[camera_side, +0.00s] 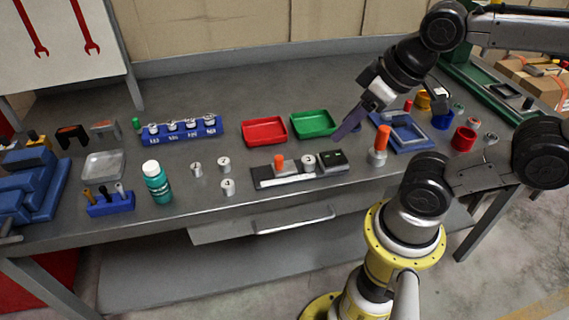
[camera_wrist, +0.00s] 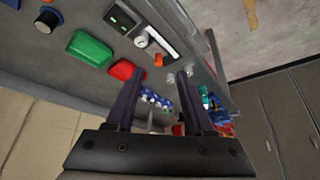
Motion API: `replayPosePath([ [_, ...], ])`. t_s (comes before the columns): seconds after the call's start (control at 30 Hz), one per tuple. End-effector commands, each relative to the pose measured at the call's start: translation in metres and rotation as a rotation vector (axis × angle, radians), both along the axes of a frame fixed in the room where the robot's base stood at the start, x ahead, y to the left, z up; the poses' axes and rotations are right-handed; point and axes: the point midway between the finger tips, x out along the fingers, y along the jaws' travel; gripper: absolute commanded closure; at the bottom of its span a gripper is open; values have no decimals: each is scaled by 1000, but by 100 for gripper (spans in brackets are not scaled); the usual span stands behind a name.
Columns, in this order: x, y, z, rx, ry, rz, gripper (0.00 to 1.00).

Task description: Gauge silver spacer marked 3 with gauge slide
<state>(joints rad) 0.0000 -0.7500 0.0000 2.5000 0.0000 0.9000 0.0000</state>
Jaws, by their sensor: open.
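The gauge slide (camera_side: 265,183) lies near the table's front middle, with an orange knob (camera_side: 279,162) at its left and a dark readout box (camera_side: 331,161) at its right. A silver spacer (camera_side: 309,160) sits on the gauge between knob and box; it also shows in the wrist view (camera_wrist: 141,41). I cannot read its mark. Three more silver spacers (camera_side: 196,169), (camera_side: 224,164), (camera_side: 228,186) stand loose left of the gauge, their marks too small to read surely. My gripper (camera_side: 342,136) is open and empty, above the table behind and right of the gauge; its fingers show apart in the wrist view (camera_wrist: 158,73).
A red tray (camera_side: 265,131) and green tray (camera_side: 313,123) lie behind the gauge. A blue rack (camera_side: 180,130) with several silver pieces, a teal bottle (camera_side: 157,184) and a tool holder (camera_side: 110,206) are left. An orange-topped post (camera_side: 379,146) and blue fixture (camera_side: 406,136) are right.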

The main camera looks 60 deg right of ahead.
Motion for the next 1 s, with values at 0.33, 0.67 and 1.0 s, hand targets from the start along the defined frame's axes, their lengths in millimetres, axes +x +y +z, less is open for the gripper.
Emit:
replayPosePath([
  [0.33, 0, 0, 0, 5, 0, -9, 43],
  [0.67, 3, 30, 5, 331, 193, -366, 43],
  [1.0, 63, 24, -1, 747, 572, -985, 43],
])
